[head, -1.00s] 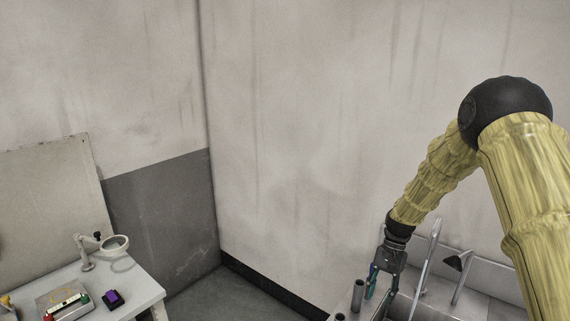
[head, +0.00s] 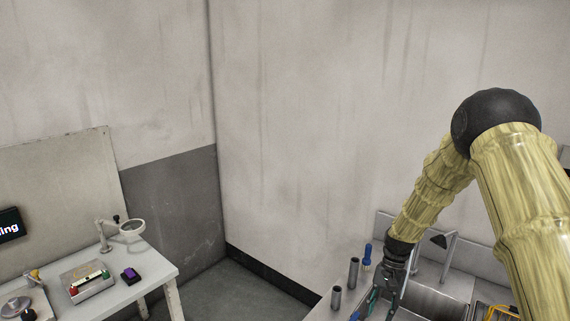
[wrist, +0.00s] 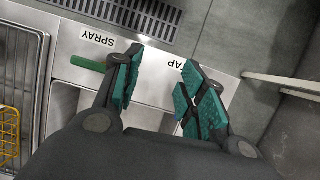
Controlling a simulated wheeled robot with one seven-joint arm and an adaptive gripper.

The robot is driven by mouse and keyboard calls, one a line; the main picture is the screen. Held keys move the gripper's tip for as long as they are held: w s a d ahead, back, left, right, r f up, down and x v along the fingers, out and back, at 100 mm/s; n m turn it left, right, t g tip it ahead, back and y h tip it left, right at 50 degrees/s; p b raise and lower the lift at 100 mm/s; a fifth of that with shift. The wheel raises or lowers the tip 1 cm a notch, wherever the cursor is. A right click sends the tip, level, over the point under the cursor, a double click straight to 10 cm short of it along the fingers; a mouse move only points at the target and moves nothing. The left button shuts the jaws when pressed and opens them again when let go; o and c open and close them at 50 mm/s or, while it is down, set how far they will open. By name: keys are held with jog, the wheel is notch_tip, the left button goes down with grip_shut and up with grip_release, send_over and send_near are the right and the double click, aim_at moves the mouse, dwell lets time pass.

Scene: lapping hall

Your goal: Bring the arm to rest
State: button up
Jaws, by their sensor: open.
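My gripper (head: 378,300) hangs fingers-down over the left end of the steel sink unit in the head view, at the end of my yellow arm. In the wrist view my gripper (wrist: 160,90) has its two green-padded fingers apart, with nothing between them. Below the fingers lies the steel top (wrist: 150,80) with labels reading SPRAY (wrist: 97,38) and a partly hidden one ending in AP. A green strip (wrist: 88,63) lies left of the fingers.
Grey cylinders (head: 354,270) and a blue-topped item (head: 367,255) stand close to my gripper. A basin (head: 440,297) and a tap (head: 447,257) are to its right. A white table (head: 150,275) with a magnifier (head: 131,227) stands at left. A yellow wire basket (wrist: 9,135) shows at left in the wrist view.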

jog(key=s+a+f+n+t+h+b, duration=0.1)
jog(key=s+f+b, duration=0.2)
jog(key=s+f, duration=0.75)
jog(key=s+a+f+n+h+b, duration=0.1)
jog(key=s+f+n+b, duration=0.15)
jog(key=s+f, duration=0.8)
jog(key=s+a+f+n+b, duration=0.1)
jog(key=s+f+b, duration=0.1)
jog(key=s+f, duration=0.2)
jog(key=s+a+f+n+t+b, duration=0.1)
jog(key=s+f+b, duration=0.1)
jog(key=s, duration=0.8)
jog(key=s+a+f+n+t+b, duration=0.1)
jog(key=s+f+b, duration=0.1)
jog(key=s+f, duration=0.3)
jog(key=s, duration=0.3)
jog(key=shift+f, duration=0.35)
jog(key=shift+c, duration=0.6)
